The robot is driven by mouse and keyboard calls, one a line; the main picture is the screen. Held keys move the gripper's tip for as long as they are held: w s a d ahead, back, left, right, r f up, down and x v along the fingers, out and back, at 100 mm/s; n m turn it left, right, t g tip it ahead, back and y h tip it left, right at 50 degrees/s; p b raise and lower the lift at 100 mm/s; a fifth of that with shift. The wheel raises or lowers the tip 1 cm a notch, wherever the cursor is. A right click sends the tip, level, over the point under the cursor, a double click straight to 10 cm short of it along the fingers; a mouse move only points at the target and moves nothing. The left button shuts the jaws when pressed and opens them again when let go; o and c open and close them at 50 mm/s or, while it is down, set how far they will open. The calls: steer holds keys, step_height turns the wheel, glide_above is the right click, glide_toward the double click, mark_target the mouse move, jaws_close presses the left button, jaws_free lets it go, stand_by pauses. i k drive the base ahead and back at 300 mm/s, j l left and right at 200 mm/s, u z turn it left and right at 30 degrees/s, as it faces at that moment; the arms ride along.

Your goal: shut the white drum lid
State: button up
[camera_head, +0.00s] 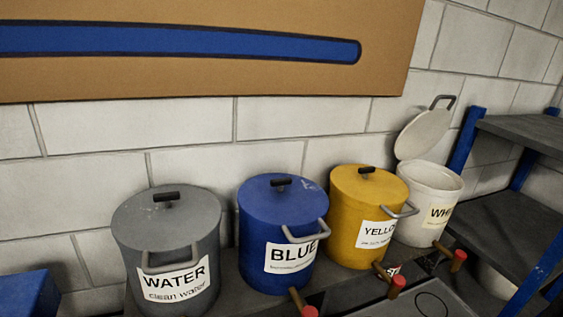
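The white drum (412,222) stands at the right end of a row of drums, next to the yellow one. Its label is partly in view and starts with "WH". Its white lid (423,134) is open, tilted up at the back of the rim and leaning toward the wall. A dark grey handle (442,101) sits at the lid's upper edge. The drum's open mouth shows below the lid. My gripper is not in view.
The closed grey WATER drum (165,235), blue drum (280,225) and yellow drum (350,236) stand left of it on a dark bench. Red-tipped taps (396,282) stick out in front. A dark shelf with blue posts (466,140) stands close on the right.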

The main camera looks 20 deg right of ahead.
mark_target(426, 130)
steer(key=z, duration=1.35)
steer(key=i+l+u, duration=0.1)
steer(key=i+l, duration=0.15)
steer(key=i+l+u, duration=0.1)
steer(key=i+l, duration=0.15)
steer(key=l, duration=0.2)
steer(key=i+l+u, duration=0.1)
steer(key=i+l, duration=0.15)
steer(key=i+l+u, duration=0.1)
steer(key=l, duration=0.4)
steer(key=i+l+u, duration=0.1)
steer(key=i+l, duration=0.4)
steer(key=l, duration=0.35)
steer(key=u, duration=0.05)
